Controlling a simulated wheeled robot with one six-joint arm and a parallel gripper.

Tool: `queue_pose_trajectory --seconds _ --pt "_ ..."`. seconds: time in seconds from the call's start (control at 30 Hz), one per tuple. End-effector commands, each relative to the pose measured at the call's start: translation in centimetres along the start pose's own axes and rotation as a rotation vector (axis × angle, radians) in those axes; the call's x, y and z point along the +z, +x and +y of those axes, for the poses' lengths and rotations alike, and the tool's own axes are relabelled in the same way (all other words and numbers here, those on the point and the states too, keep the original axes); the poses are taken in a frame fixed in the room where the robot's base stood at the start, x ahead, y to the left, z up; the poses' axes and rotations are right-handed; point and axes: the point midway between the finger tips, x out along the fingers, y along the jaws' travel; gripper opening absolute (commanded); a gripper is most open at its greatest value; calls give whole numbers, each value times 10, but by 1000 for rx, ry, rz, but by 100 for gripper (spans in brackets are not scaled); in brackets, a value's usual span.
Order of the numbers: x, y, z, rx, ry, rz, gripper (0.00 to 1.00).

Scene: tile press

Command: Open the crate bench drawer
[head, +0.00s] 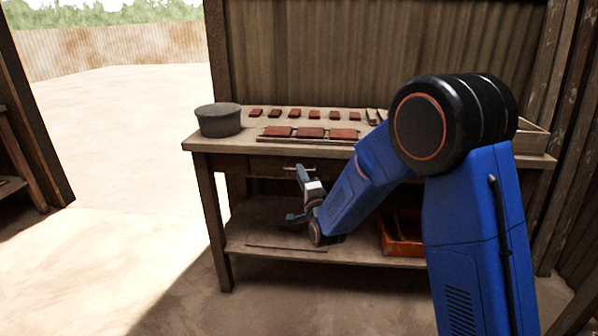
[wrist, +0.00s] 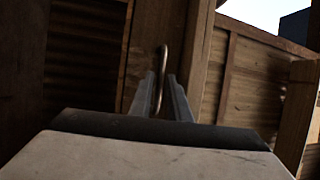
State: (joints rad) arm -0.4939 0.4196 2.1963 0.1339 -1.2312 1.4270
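The crate bench (head: 215,147) stands ahead, with a wooden drawer (head: 262,167) under its top. The drawer front looks flush with the bench frame, so it appears closed. A thin pale bar handle (head: 291,167) shows on the drawer front. My gripper (head: 301,172) is at the handle, below the bench top's front edge. In the wrist view the handle (wrist: 162,62) stands between my two grey fingers. The fingers are apart, with a small gap visible beside the bar; contact is hard to judge. The drawer's inside is hidden.
A dark round pot (head: 219,121) and several red tiles (head: 311,133) are on the bench top. An orange crate (head: 401,238) and a thin rod (head: 286,248) lie on the lower shelf (head: 250,233). The floor in front and to the left is clear.

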Motion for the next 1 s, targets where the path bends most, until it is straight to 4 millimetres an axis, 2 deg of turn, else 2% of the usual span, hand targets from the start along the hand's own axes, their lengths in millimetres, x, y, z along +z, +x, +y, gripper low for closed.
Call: queue_pose_trajectory --seconds 0.1,0.23,0.57,0.67,1.0 --pt "0 14 0 0 0 0 16" --pt "0 22 0 0 0 0 16" --pt "0 25 0 1 0 0 16" --pt "0 25 0 1 0 0 0" --pt "0 25 0 1 0 0 0"
